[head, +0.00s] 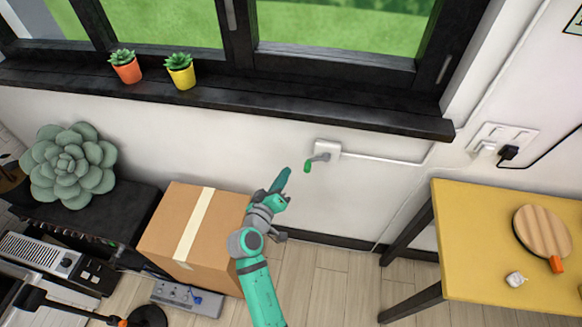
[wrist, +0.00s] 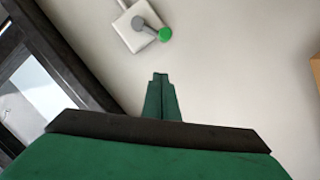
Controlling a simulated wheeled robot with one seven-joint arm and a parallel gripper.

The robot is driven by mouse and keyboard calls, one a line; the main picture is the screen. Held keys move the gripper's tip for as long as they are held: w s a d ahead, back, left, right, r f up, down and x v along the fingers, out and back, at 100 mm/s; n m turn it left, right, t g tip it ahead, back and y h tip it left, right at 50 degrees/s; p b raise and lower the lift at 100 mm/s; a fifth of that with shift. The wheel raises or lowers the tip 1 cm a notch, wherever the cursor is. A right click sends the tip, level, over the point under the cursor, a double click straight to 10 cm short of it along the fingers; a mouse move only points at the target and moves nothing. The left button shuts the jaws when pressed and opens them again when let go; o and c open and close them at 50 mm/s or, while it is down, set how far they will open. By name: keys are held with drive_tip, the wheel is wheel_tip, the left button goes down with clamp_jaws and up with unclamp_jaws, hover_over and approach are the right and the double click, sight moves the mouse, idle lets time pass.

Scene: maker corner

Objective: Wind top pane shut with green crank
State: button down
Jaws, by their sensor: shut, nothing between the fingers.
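The green crank (head: 308,165) is a small green knob on a grey arm, fixed to a white wall box (head: 327,150) below the window sill. In the wrist view the crank's green knob (wrist: 165,34) and the white box (wrist: 130,27) show at the top. My gripper (head: 287,170) is shut and empty, a little left of the crank in the head view. In the wrist view my gripper's fingertips (wrist: 160,76) are together, apart from the knob. The window (head: 335,30) above shows only its lower part; the top pane is out of view in the head view.
A black sill (head: 300,110) with orange (head: 127,72) and yellow (head: 182,77) plant pots runs above. A cardboard box (head: 170,230) stands left of my arm. A yellow table (head: 470,220) stands at right. Wall around the crank is clear, except a white conduit (head: 385,159).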

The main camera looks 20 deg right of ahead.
drive_tip(key=shift+v, duration=1.2)
drive_tip(key=c, duration=2.3)
unclamp_jaws()
drive_tip(key=shift+s+a, duration=0.2)
drive_tip(key=o, duration=0.5)
drive_tip(key=shift+s, duration=0.1)
drive_tip(key=shift+o, duration=1.2)
drive_tip(key=shift+d+f, duration=0.15)
drive_tip(key=shift+d, duration=0.15)
drive_tip(key=m+t+y, duration=0.1)
drive_tip(key=m+t, duration=0.2)
drive_tip(key=m, duration=0.2)
approach(307, 171)
drive_tip(key=shift+m+t+y, duration=0.3)
drive_tip(key=x, duration=1)
drive_tip(key=shift+d+f, duration=0.15)
drive_tip(key=shift+s, duration=0.1)
